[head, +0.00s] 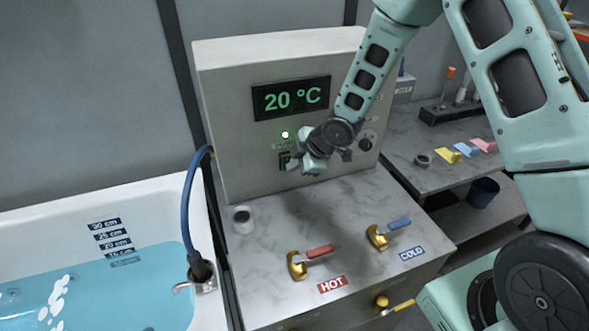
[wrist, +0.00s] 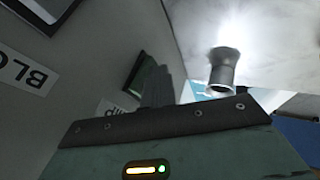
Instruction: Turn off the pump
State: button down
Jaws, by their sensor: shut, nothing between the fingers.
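The control box (head: 230,150) has a display (head: 291,97) reading 20 °C and a lit green lamp (head: 285,134) below it. A dark-edged switch plate (head: 284,160) sits under the lamp, partly covered by my gripper (head: 296,163). My gripper is shut and empty at the front of the box, close to this plate; I cannot tell whether it touches. In the wrist view, a label (wrist: 108,108) ending in "MP" is partly hidden beside my dark finger (wrist: 157,88). The switch's position cannot be made out.
Another label (wrist: 28,70) starts with "BLO". A tub (head: 100,290) with a blue hose (head: 190,205) is at left.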

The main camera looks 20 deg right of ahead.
jog(key=shift+r+p, duration=0.1)
jog(key=shift+p, duration=0.2)
jog(key=shift+r+p, duration=0.5)
jog(key=shift+r, duration=0.15)
